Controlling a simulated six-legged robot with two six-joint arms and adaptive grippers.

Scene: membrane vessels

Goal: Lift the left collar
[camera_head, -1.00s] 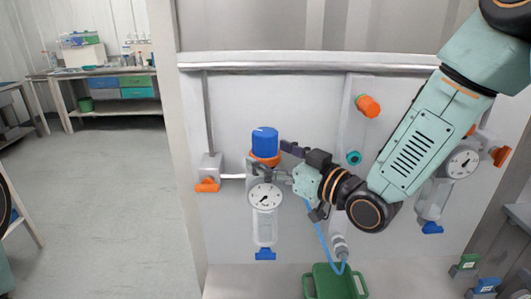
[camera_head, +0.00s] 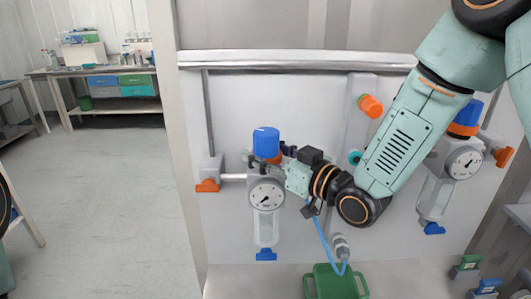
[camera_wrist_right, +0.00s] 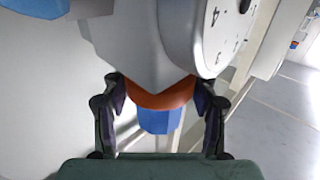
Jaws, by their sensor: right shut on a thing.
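The left collar (camera_head: 274,160) is an orange ring under the blue cap (camera_head: 266,141) of the left vessel, above its round gauge (camera_head: 266,194). My right gripper (camera_head: 266,160) reaches it from the right and is shut on it. In the right wrist view the orange collar (camera_wrist_right: 160,96) sits between the two dark fingers of my right gripper (camera_wrist_right: 160,92), with the blue cap (camera_wrist_right: 158,121) nearer the palm. The fingers partly hide the collar in the head view. My left gripper is not in view.
A second vessel with a gauge (camera_head: 463,163) and orange collar (camera_head: 462,130) stands at right, partly behind my right arm. An orange knob (camera_head: 370,106) and an orange valve handle (camera_head: 207,186) are on the panel. A green container (camera_head: 335,283) stands below. Floor at left is clear.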

